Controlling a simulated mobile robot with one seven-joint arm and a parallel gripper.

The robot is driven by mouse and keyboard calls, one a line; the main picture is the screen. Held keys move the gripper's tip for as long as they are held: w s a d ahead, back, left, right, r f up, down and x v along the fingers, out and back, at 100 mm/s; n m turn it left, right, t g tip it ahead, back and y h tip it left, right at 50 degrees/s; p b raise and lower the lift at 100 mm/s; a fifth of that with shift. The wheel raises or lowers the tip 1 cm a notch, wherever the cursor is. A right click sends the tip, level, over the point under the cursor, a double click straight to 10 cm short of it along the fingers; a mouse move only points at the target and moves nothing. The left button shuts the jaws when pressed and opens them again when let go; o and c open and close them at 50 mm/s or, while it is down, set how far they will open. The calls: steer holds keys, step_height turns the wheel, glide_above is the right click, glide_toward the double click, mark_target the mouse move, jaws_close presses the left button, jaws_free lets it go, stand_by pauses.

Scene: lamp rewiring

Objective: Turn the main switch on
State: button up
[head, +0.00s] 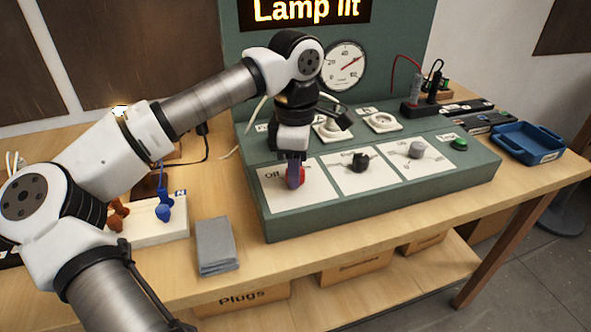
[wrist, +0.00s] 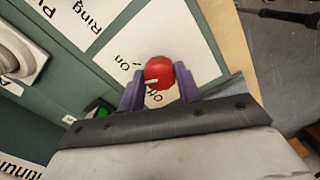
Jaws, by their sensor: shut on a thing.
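The main switch is a red knob (wrist: 158,72) on a white card (wrist: 205,62) marked On and Off. In the head view the red knob (head: 302,173) shows beside my fingers on the left card (head: 299,199) of the green console (head: 400,205). My gripper (wrist: 158,82) is shut on the knob, one purple finger on each side. A short white mark shows on the knob's lower left edge in the wrist view, near the Off label; I cannot tell exactly which label it points at.
Black (head: 360,161) and grey (head: 416,150) knobs and a green button (head: 459,144) lie to the right. A sign (head: 306,12) glows "Lamp lit" above a round gauge (head: 345,66). A blue tray (head: 527,142) is at far right; a grey cloth (head: 216,246) lies front left.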

steer(key=shift+m+b, duration=0.35)
steer(key=shift+m, duration=1.65)
steer(key=o, duration=1)
steer(key=shift+c, duration=0.2)
steer(key=shift+r, duration=0.15)
step_height(320, 180, up, 14)
steer(key=shift+f, duration=0.2)
